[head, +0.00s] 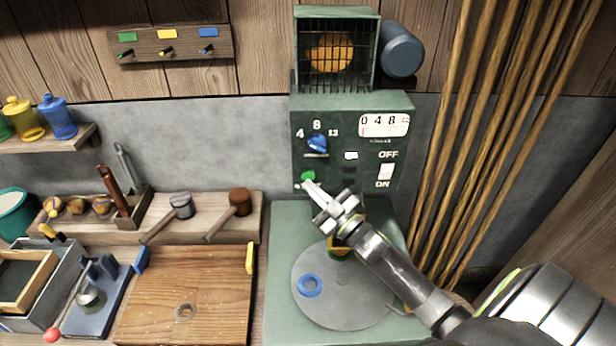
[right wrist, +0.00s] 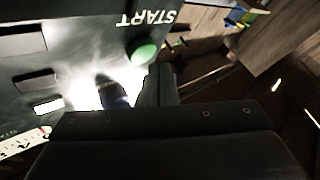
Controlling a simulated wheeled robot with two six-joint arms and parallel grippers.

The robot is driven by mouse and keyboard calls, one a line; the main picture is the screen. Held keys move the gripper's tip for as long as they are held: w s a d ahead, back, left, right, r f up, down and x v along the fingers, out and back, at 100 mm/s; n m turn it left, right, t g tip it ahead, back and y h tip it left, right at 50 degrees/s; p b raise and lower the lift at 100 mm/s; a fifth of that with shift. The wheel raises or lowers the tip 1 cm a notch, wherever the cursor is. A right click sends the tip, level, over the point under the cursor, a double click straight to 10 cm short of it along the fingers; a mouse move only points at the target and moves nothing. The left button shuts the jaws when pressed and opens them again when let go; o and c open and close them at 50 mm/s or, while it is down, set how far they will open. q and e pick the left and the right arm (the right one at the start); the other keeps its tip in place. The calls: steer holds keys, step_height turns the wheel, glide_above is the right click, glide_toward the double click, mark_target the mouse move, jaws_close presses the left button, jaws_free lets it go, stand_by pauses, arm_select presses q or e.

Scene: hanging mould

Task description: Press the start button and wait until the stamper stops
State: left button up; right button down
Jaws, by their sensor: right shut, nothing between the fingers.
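The green start button (head: 308,176) sits low on the left of the machine's dark green front panel (head: 345,170). My right gripper (head: 308,185) is shut and empty, its tip at or just below the button in the head view. In the right wrist view the button (right wrist: 146,52) shows beside the word START, close to the finger ends (right wrist: 160,85); I cannot tell whether they touch. An orange part (head: 331,52) sits inside the cage on top. My left gripper is out of view.
A round grey plate (head: 340,310) on the machine's base carries a blue ring (head: 310,285); my right arm crosses above it. A wooden board (head: 190,285), mallets (head: 240,198) and a tool block (head: 125,205) stand left. Long rods (head: 480,120) lean at right.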

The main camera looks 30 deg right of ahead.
steer(key=shift+w+d, duration=0.1)
steer(key=shift+w, duration=0.05)
steer(key=shift+w+d, duration=0.15)
steer(key=shift+w, duration=0.1)
steer(key=shift+w+d+b, duration=0.25)
steer(key=shift+w+b, duration=0.05)
steer(key=shift+w, duration=0.05)
stand_by(0.9)
stand_by(0.3)
steer(key=shift+s+a+p, duration=0.45)
steer(key=shift+s+a, duration=0.05)
steer(key=shift+s, duration=0.25)
